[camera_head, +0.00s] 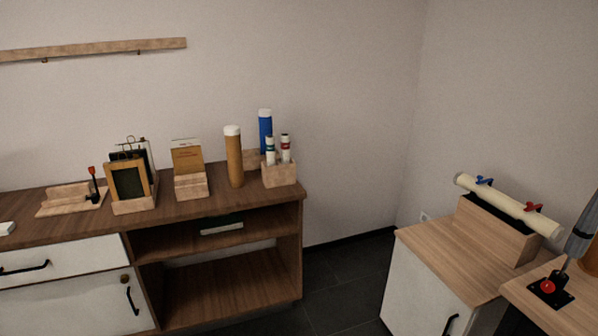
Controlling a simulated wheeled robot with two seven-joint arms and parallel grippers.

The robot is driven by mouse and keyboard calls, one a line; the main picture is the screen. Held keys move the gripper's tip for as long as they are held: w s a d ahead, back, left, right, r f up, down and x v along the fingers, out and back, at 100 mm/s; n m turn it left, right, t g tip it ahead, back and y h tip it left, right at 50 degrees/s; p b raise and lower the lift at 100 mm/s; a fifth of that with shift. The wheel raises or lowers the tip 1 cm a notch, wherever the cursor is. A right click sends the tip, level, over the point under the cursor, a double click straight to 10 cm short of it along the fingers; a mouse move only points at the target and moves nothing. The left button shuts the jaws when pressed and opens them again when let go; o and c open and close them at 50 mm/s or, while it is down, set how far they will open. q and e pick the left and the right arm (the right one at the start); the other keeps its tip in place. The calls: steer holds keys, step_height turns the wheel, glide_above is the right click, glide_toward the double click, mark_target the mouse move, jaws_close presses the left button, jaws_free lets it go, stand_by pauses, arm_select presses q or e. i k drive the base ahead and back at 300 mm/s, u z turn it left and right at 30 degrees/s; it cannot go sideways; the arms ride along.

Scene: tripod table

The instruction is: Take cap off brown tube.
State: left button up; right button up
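The brown tube (234,160) stands upright on the wooden counter at the back left, between a small card stand and a wooden holder. Its white cap (232,130) sits on its top end. Neither of my grippers shows in the head view, so their state and what they may hold are hidden.
The wooden counter (60,231) also bears a card stand (191,186), a framed board (128,182), and a wooden holder (279,175) with small tubes beside a blue tube (265,130). At right, a cabinet (425,250) bears a long cream roll (505,205). Dark floor (345,275) lies between.

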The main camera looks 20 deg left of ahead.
mark_target(233, 143)
steer(key=z, duration=0.25)
steer(key=i, duration=1.2)
steer(key=u, duration=0.9)
steer(key=i, duration=1.1)
steer(key=u, duration=1.1)
